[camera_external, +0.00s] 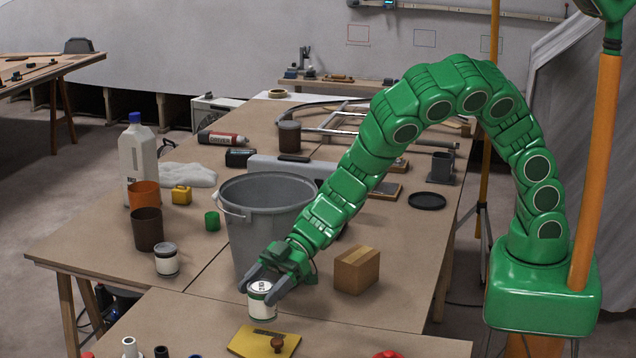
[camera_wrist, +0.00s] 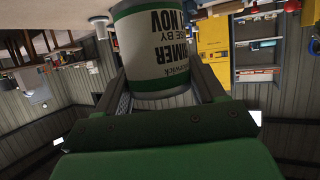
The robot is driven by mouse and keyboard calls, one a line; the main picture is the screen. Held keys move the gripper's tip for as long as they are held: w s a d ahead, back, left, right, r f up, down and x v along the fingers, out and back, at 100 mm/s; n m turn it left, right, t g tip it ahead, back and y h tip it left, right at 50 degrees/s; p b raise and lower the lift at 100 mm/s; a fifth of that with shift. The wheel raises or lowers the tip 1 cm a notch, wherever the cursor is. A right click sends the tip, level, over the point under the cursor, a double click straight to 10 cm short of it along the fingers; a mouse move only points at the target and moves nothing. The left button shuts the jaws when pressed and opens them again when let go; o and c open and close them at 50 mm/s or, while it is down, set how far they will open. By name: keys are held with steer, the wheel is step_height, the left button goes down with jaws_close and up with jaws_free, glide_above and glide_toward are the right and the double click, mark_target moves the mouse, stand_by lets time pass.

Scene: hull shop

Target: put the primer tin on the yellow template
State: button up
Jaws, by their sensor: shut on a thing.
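The primer tin (camera_external: 262,301) is white with a green band and shows in my gripper near the front of the table. In the wrist view the tin (camera_wrist: 158,55) fills the space between the two fingers, with the upside-down word "PRIMER" on its label. My gripper (camera_external: 268,291) is shut on the tin. The yellow template (camera_external: 250,345) lies flat on the near table, just in front of and below the tin. A small brown knob-like piece (camera_external: 277,343) is on its right part. I cannot tell whether the tin touches the table.
A large grey bucket (camera_external: 262,205) stands right behind my gripper, and a cardboard box (camera_external: 356,269) is to its right. Another tin (camera_external: 166,260) and a dark brown cup (camera_external: 147,229) stand to the left. Several small items line the front edge, including a white one (camera_external: 130,347).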

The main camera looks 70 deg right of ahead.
mark_target(265, 311)
steer(key=shift+f, duration=3.2)
steer(key=o, duration=1.3)
steer(key=shift+f, duration=0.1)
steer(key=shift+s+d+r, duration=0.1)
steer(key=shift+d+r, duration=0.15)
steer(key=v, duration=1.1)
steer(key=shift+s+d, duration=0.15)
